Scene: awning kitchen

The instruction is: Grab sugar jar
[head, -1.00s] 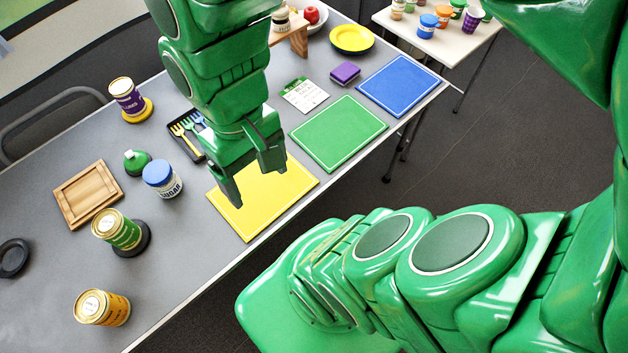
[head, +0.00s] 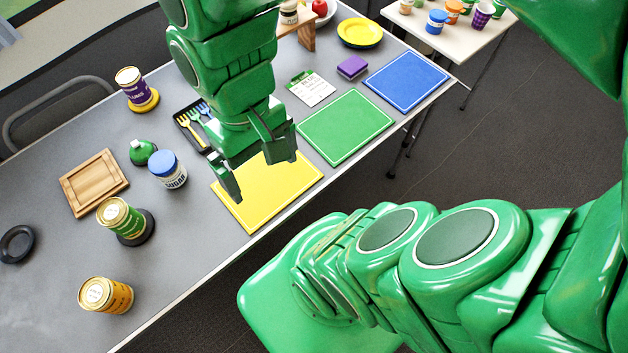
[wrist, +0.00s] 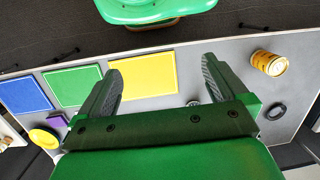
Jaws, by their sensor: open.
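The sugar jar (head: 168,171) is a white jar with a blue lid and a dark "SUGAR" label. It stands upright on the grey table in the head view, left of the yellow mat. My gripper (head: 262,178) is open and empty above the yellow mat (head: 250,212), to the right of the jar and apart from it. In the wrist view my gripper's two fingers (wrist: 160,75) are spread wide. I cannot make out the jar for certain in the wrist view, where my gripper's body hides much of the table.
Close to the jar are a green round item (head: 143,152), a wooden board (head: 93,183) and a green can (head: 120,217). A black cutlery tray (head: 186,122) lies behind it. An orange can (head: 106,295) stands at the front left. Bare table lies in front of the jar.

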